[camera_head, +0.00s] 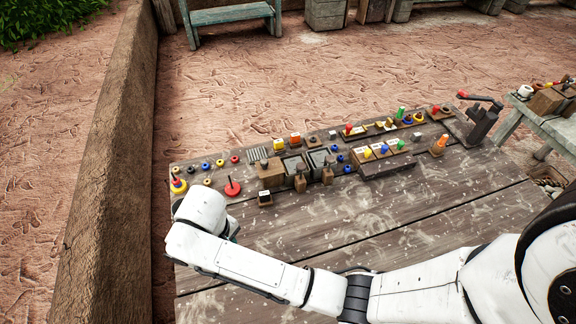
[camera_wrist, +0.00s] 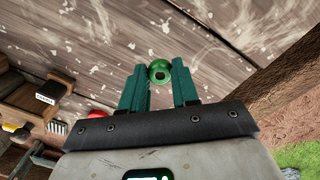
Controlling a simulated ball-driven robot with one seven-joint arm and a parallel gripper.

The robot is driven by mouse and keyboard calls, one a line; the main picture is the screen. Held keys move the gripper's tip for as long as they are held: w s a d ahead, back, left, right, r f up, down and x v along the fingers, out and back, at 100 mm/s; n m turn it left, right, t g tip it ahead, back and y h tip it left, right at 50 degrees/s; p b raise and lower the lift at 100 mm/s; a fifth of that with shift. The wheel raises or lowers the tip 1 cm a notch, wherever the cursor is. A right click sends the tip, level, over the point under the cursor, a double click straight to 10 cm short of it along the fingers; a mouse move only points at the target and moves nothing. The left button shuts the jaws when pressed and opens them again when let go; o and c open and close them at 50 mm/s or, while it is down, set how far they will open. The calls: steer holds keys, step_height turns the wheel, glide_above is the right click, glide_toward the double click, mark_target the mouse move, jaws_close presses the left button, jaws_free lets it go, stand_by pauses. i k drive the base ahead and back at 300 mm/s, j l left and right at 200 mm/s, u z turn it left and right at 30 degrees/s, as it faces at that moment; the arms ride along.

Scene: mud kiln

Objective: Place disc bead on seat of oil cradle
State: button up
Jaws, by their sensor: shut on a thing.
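A round green bead (camera_wrist: 159,70) with a dark centre hole sits between the two teal fingertips of my gripper (camera_wrist: 158,80) in the wrist view. My gripper is shut on it, above the wooden table. In the head view my own wrist hides most of the gripper and the bead. A small dark block with a white label (camera_head: 264,198) stands on the table right of my wrist; a labelled block also shows in the wrist view (camera_wrist: 46,98). The label text is too small to read, and I cannot tell which piece is the oil cradle.
A red disc with a post (camera_head: 232,187) and a stacked-ring post (camera_head: 178,185) stand close beyond my wrist. Wooden blocks, several coloured beads and a labelled rack (camera_head: 382,158) fill the table's far side. The front middle of the table (camera_head: 330,225) is clear.

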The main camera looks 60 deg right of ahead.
mark_target(294, 164)
steer(key=k+l, duration=0.15)
steer(key=l, duration=0.25)
steer(key=k+l+u, duration=0.1)
steer(key=l, duration=0.25)
steer(key=k+l, duration=0.25)
steer(key=l, duration=0.15)
steer(key=u, duration=0.05)
